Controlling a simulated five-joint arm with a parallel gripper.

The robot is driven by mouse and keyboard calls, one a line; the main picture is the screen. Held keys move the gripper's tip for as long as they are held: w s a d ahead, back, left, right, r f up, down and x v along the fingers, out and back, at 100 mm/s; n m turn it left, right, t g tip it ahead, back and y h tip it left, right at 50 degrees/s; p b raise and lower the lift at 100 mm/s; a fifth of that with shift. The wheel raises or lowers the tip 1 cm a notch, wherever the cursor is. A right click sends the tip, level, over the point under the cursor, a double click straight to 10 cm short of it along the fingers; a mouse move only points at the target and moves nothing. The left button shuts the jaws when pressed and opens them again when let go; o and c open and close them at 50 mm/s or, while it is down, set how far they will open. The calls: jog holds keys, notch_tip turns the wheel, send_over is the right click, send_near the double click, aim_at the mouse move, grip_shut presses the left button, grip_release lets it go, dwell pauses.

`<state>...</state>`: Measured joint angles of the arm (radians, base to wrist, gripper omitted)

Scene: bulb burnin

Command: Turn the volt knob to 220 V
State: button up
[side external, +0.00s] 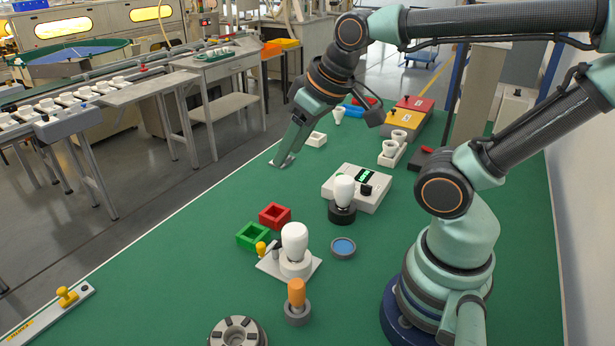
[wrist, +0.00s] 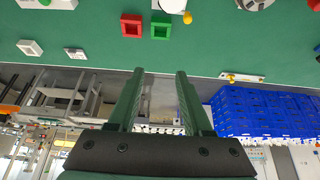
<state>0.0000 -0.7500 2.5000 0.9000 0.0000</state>
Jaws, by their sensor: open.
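A white box (side external: 345,178) with a small green display (side external: 364,175) stands on the green table in the side view. A small dark part (side external: 367,190), perhaps the volt knob, shows on its front; its pointer and markings are too small to read. A white bulb (side external: 344,189) in a black socket (side external: 342,213) stands in front of the box and hides part of it. My gripper (side external: 283,161) is left of the box, apart from it, near the table's far-left edge. In the wrist view its fingers (wrist: 160,73) are spread with nothing between them. The knob cannot be made out there.
A red square frame (side external: 275,216), a green one (side external: 253,236) and a large bulb on a white base (side external: 295,243) stand nearer the camera. An orange-topped piece (side external: 296,294) stands in front. A white open box (side external: 316,139) is close to my gripper. Bare table separates my gripper from the display box.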

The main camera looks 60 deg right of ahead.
jog(key=shift+d, duration=0.1)
jog(key=shift+c, duration=0.5)
jog(key=g, duration=0.6)
send_near(367, 185)
notch_tip(367, 185, down, 9)
jog(key=shift+s+r, duration=0.15)
grip_shut()
